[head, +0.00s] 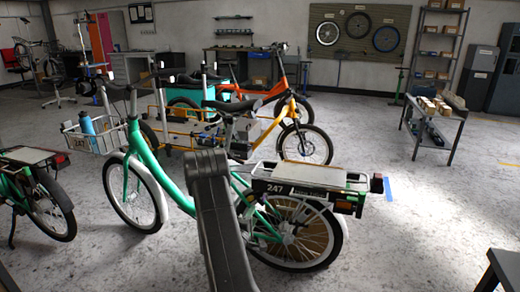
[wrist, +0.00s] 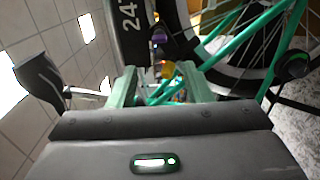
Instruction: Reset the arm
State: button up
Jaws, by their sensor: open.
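My gripper (wrist: 160,86) shows in the wrist view with its two greenish fingers apart and nothing held between them. In the head view, a dark grey link of my arm rises in front of the green bike (head: 176,200) and hides part of its frame; I cannot make out the gripper there. The bike stands upright with a rear rack and a black battery case marked 247 (head: 285,188). In the wrist view this case (wrist: 130,30) appears turned sideways beyond the fingers, beside the bike's rear wheel (wrist: 178,35). I cannot tell how far the fingers are from the bike.
A front basket (head: 95,140) holds a blue bottle (head: 86,124). Another bike (head: 45,205) stands at the left edge. An orange-yellow cargo bike (head: 292,112) is behind. A side table (head: 436,115) with boxes stands right. A dark bench corner (head: 505,265) is lower right. Floor between is clear.

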aim_at(263, 200)
jog(key=b+x, duration=0.1)
jog(key=x, duration=0.9)
jog(key=shift+w+d, duration=0.15)
jog(key=shift+w, duration=0.25)
jog(key=p+v, duration=0.2)
jog(key=v, duration=1.2)
jog(key=shift+w+d+r+m+b, duration=0.1)
jog(key=shift+w+d+m+b, duration=0.85)
jog(key=shift+w+m, duration=1.65)
jog(key=shift+w+d+r+m+b, duration=0.1)
jog(key=shift+w+d+m+b, duration=0.55)
jog(key=shift+w+m+b, duration=1.85)
jog(key=shift+w+d+r+m+p, duration=0.15)
jog(key=shift+w+d+m, duration=1)
jog(key=shift+m, duration=2.75)
jog(key=shift+w+a+f, duration=0.1)
jog(key=shift+w+a, duration=0.25)
jog(key=shift+a, duration=0.05)
jog(key=shift+a, duration=0.1)
